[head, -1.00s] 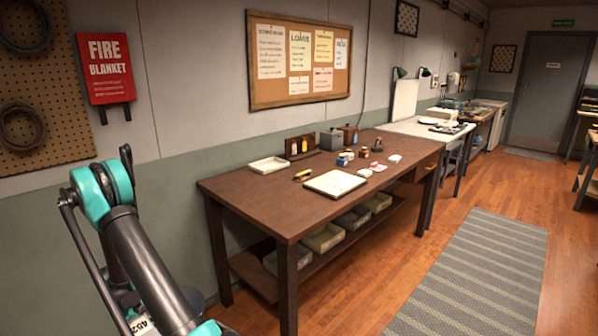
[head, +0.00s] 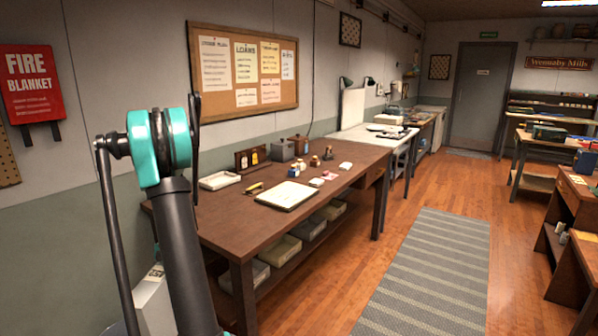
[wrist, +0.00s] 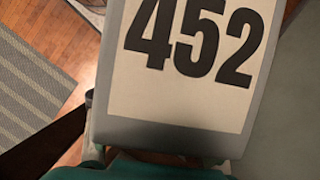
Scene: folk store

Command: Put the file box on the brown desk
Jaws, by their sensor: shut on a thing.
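The file box (wrist: 185,105) is grey with a pale label reading 452 and fills much of the wrist view. My gripper (wrist: 150,160) is shut on it at the bottom of that view; the exact finger contact is largely hidden. The box also shows in the head view (head: 153,305), low at the left, partly behind my arm. A long brown workbench (head: 218,222) stands just right of my arm. A brown desk (head: 578,196) stands at the right edge, partly cut off. The box is apart from the desk at the right.
The workbench holds a white board (head: 288,195), a white tray (head: 219,180) and small items, with bins on its lower shelf. A striped grey rug (head: 430,270) lies on the open floor between bench and desk. Further tables stand at the back.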

